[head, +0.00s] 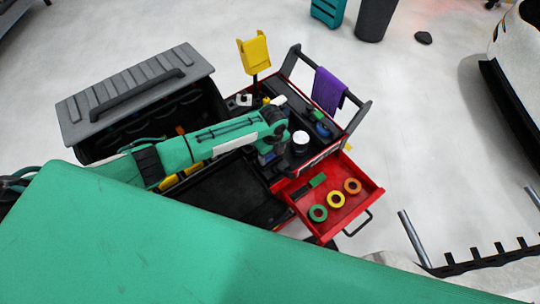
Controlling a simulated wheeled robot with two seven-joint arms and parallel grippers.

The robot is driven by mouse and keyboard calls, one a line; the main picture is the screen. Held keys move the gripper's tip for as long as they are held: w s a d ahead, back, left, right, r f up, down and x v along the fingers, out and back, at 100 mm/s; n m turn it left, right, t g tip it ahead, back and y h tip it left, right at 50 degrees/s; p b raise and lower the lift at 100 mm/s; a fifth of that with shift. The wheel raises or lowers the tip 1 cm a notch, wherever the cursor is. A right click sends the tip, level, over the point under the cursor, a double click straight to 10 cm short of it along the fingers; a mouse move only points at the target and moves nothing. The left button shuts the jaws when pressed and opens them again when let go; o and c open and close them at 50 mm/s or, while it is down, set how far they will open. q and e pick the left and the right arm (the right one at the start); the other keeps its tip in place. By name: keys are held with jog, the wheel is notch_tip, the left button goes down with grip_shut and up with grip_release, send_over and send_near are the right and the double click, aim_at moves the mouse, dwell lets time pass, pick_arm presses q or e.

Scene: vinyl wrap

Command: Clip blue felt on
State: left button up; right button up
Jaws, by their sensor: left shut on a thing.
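My left arm reaches in from the left over the red and black tool cart (357,119). My left gripper (268,154) points down at the cart's near left side, beside the open red drawer (361,199). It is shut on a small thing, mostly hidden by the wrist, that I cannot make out. A blue round item (322,130) lies on the cart's top tray and may be tape or felt; it is too small to tell. My right gripper is not in view.
A white-topped cup (300,139) stands near the gripper. A purple cloth (328,90) hangs on the rail. A black case with a grey lid (135,90) stands left.

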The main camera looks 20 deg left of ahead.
pick_arm(q)
jog(key=o, duration=1)
jog(key=shift+s+r+b, duration=0.1)
jog(key=shift+r+b, duration=1.75)
jog(key=shift+r, duration=5.1)
